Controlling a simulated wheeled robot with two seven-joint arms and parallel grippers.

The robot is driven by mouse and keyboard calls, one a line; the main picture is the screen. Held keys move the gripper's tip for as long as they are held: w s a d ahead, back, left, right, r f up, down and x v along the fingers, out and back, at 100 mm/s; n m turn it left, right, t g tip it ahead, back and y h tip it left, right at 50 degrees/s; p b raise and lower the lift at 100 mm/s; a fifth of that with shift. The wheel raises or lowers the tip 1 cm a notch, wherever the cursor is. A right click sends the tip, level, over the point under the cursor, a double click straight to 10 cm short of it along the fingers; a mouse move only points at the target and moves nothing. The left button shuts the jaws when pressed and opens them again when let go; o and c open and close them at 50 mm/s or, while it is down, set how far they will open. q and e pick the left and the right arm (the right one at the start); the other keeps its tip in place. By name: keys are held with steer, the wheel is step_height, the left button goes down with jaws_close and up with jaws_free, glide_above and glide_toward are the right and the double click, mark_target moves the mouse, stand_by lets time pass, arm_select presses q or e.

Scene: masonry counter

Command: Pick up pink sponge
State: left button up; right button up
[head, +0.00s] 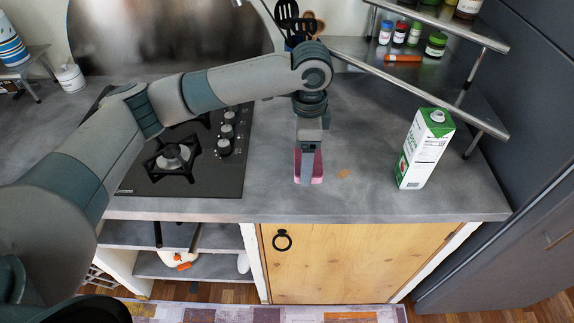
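The pink sponge (319,170) is on the grey counter, right of the gas hob, with its edges showing on both sides of my gripper. My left arm reaches in from the left, and its gripper (307,170) points straight down at the sponge. A grey finger covers the sponge's middle. I see the gripper nearly edge-on, so I cannot tell whether its fingers are closed on the sponge. My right gripper is not in view.
A green-and-white carton (425,150) stands to the right on the counter (270,200). A metal shelf (450,90) with jars is behind it. The black hob (215,170) is at left. A utensil holder is at the back, partly behind my arm.

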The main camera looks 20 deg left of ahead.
arm_select(q)
steer(key=d+r+b, duration=0.1)
steer(key=d+r, duration=0.2)
steer(key=d, duration=0.2)
steer(key=shift+s+d+r, duration=0.15)
steer(key=shift+d+r, duration=0.15)
steer(key=shift+d, duration=0.1)
steer(key=o, duration=0.4)
steer(key=shift+c, duration=1.3)
